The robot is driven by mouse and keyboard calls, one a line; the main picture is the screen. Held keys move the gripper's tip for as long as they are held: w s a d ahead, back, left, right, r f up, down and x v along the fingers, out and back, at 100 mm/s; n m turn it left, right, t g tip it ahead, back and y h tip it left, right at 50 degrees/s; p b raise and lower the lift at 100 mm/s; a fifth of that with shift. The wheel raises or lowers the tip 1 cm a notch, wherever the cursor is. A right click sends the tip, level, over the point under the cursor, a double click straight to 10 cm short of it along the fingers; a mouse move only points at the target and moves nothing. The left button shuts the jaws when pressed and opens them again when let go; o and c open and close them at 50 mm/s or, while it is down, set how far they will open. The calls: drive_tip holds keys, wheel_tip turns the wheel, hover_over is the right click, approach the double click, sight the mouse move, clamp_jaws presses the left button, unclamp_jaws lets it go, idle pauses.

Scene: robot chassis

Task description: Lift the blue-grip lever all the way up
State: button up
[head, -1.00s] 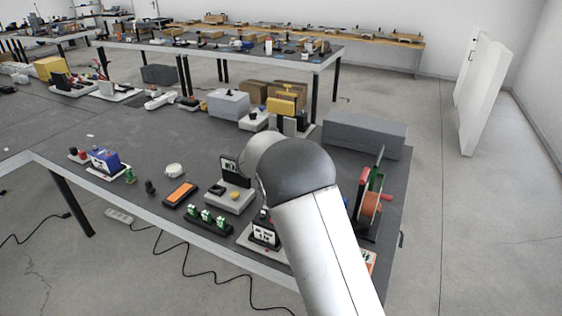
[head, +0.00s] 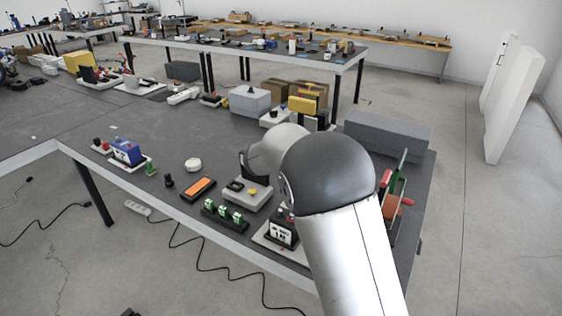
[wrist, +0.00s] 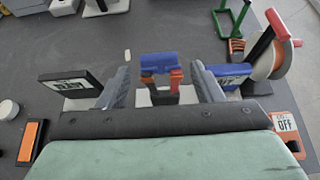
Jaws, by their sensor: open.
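The fingers are open, one on each side of the grip, with a visible gap to the left finger and to the right one. Whether the grip lies at fingertip depth I cannot tell. The lever's lower part is partly hidden by my gripper's body. In the head view my own arm hides the lever and the gripper.
A black-framed sign (wrist: 68,83) stands left of the fingers. A blue-topped part (wrist: 230,70) is close to the right finger, near a wheel with a red handle (wrist: 277,24). An orange-white OFF plate (wrist: 285,127) lies at right. A grey box (head: 388,135) sits behind on the table.

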drive_tip(key=b+v, duration=0.1)
drive_tip(key=v, duration=1)
drive_tip(key=shift+s+b, duration=0.2)
drive_tip(key=shift+b, duration=0.1)
drive_tip(key=shift+r, duration=0.15)
